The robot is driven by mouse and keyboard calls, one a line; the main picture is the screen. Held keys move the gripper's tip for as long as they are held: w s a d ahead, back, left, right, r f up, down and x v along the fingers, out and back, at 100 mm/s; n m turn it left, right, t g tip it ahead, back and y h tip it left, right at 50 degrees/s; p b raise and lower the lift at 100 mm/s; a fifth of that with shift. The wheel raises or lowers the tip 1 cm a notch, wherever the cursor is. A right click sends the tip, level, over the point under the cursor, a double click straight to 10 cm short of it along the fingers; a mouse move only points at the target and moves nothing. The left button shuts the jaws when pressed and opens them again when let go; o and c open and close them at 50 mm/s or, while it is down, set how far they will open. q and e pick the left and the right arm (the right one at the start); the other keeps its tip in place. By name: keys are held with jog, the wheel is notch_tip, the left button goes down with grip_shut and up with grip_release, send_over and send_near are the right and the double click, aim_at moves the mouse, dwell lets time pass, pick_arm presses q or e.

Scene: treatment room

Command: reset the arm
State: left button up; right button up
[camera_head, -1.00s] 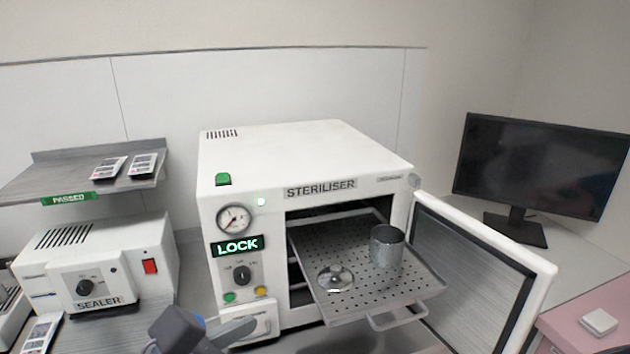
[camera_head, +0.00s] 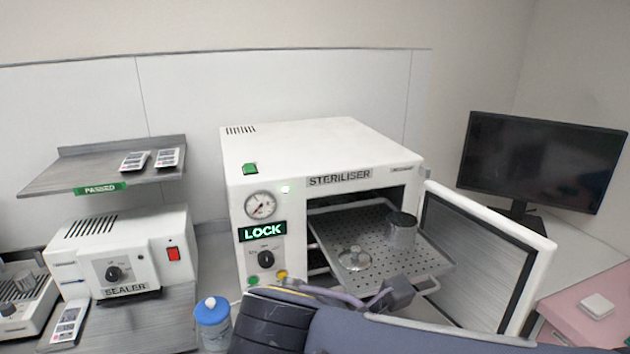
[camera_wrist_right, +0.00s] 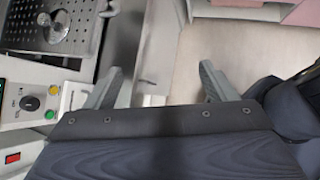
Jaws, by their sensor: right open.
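My right arm (camera_head: 420,332) comes in from the lower right and lies across the bottom of the head view, in front of the steriliser. In the right wrist view its gripper (camera_wrist_right: 158,76) is open, with two grey fingers well apart and nothing between them. One grey finger shows in the head view below the tray; the rest of the gripper is largely hidden by the arm. My left gripper is not in view.
The steriliser (camera_head: 320,146) has its door (camera_head: 478,262) swung open to the right and its perforated tray (camera_head: 385,250) pulled out. A blue-capped jar (camera_head: 212,322) stands left of the arm.

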jog(key=s+d+f+m+y, duration=0.4)
jog(key=d+f+m+y, duration=0.1)
jog(key=m, duration=0.7)
jog(key=s+d+f+m+y, duration=0.4)
jog(key=d+f+m, duration=0.4)
jog(key=m, duration=0.5)
jog(key=shift+d+y, duration=0.3)
jog(key=shift+y, duration=0.1)
jog(key=shift+f, duration=0.1)
